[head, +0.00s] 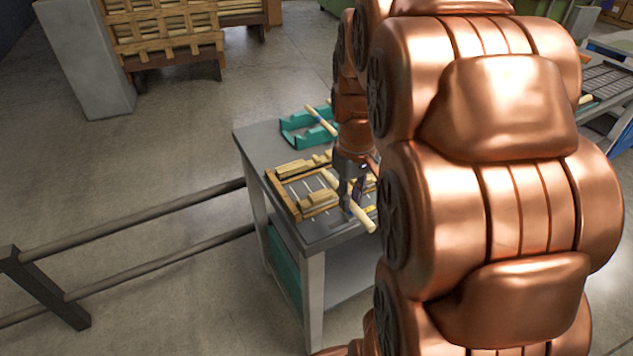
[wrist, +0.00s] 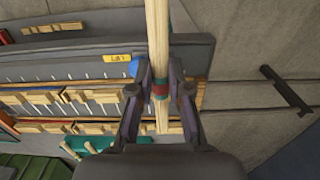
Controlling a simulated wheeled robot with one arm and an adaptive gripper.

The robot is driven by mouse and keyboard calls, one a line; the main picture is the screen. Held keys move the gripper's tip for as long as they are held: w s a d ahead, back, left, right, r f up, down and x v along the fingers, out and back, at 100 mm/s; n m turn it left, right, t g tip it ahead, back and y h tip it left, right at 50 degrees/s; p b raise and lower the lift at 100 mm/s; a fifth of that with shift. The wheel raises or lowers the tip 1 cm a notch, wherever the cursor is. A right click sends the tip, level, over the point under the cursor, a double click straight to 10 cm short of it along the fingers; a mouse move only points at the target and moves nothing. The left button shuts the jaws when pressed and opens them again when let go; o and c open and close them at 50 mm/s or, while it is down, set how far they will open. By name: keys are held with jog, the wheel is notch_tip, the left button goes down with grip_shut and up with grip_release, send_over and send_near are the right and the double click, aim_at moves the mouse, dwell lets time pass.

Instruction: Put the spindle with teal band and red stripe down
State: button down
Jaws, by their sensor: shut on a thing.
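My gripper (wrist: 160,91) is shut on a pale wooden spindle (wrist: 157,35) with a teal band and a red stripe between the fingers. In the wrist view the spindle runs upright from the top edge to below the fingertips. In the head view the spindle (head: 361,217) slants in my gripper (head: 348,192) above the front part of a grey table (head: 252,132). Whether it touches anything below cannot be told. A wooden rack (head: 284,199) with pale wooden pieces lies on the table under and beside my gripper; it also shows in the wrist view (wrist: 50,87).
A teal cradle (head: 291,138) stands at the table's back, with another spindle (head: 313,110) by it. A yellow label (wrist: 118,58) and a blue round thing (wrist: 134,66) are near the spindle. A dark rail (head: 130,221) runs left of the table. Part of my arm hides the table's right side.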

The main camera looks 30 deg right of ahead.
jog(key=shift+w+f+b, duration=0.2)
jog(key=shift+f+b, duration=0.15)
jog(key=shift+f, duration=0.2)
jog(key=shift+w+f+b, duration=0.2)
jog(key=shift+f+b, duration=0.1)
jog(key=shift+f, duration=0.25)
jog(key=w+d+p, duration=0.1)
jog(key=w, duration=0.4)
jog(key=w+d+f+p, duration=0.1)
jog(key=w+d, duration=0.1)
jog(key=w, duration=0.3)
jog(key=w+d+p, duration=0.1)
jog(key=w+d, duration=0.1)
jog(key=w, duration=0.3)
jog(key=shift+f, duration=0.2)
jog(key=shift+f+p, duration=0.65)
jog(key=shift+f, duration=1.1)
jog(key=shift+f, duration=0.35)
jog(key=c, duration=1.1)
grip_release()
jog(key=shift+r, duration=0.1)
notch_tip(320, 180, up, 12)
jog(key=b, duration=0.2)
jog(key=shift+r, duration=0.25)
